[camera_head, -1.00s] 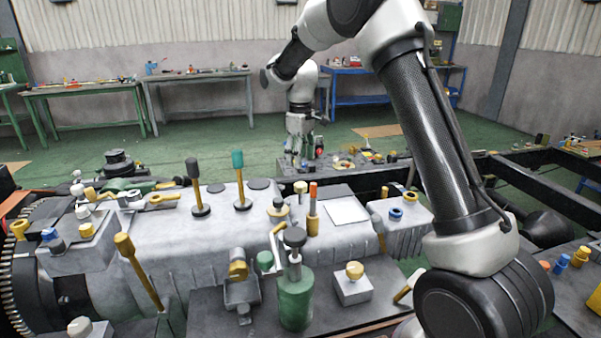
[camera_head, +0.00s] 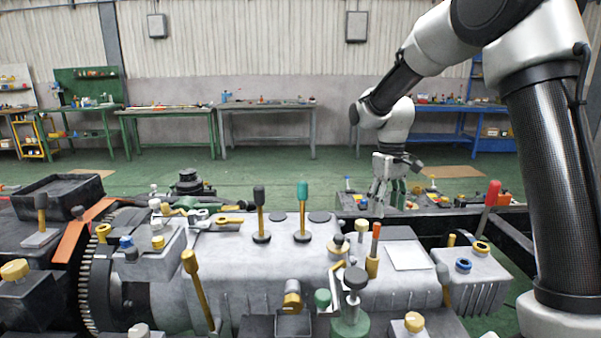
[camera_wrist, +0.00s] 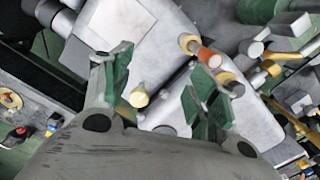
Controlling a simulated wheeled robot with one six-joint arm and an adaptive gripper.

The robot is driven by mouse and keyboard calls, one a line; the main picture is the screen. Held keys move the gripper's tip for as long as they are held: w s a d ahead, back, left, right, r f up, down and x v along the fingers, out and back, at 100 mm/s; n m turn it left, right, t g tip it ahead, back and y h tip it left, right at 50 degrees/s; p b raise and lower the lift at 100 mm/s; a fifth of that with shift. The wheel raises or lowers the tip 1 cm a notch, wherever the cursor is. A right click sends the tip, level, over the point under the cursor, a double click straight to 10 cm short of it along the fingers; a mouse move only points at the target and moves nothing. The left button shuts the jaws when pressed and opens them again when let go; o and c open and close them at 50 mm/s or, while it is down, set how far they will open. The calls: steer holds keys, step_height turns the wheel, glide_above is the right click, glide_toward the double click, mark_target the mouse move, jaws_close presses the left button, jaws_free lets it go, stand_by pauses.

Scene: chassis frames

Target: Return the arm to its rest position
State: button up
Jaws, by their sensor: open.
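My arm reaches in from the right of the head view, bent at the elbow, with my gripper (camera_head: 388,205) hanging fingers-down beyond the machine, above the dark frame at the back. Its green-padded fingers are spread apart. In the wrist view my gripper (camera_wrist: 162,88) is open, and nothing is held between the fingers. Below and beyond the fingers, that view shows the grey machine housing with a white sheet (camera_wrist: 118,38) and an orange-topped peg (camera_wrist: 210,58).
The grey machine housing (camera_head: 240,260) fills the foreground, with upright levers, including a teal-topped lever (camera_head: 302,205) and a red-handled one (camera_head: 490,205). A green workbench (camera_head: 168,113) and a blue bench (camera_head: 440,135) stand along the far wall.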

steer(key=s+d+r+m+t, duration=0.1)
steer(key=s+d+r, duration=0.2)
steer(key=s, duration=0.7)
steer(key=s+d+r+m+t, duration=0.2)
steer(key=s+d+r, duration=0.2)
steer(key=s, duration=0.6)
steer(key=s+d+r+m+t, duration=0.2)
steer(key=s+d+r, duration=0.1)
steer(key=s, duration=0.6)
steer(key=shift+s+d+r, duration=0.35)
steer(key=shift+s+d, duration=0.05)
steer(key=shift+d, duration=0.3)
steer(key=shift+o, duration=0.5)
steer(key=shift+s, duration=0.1)
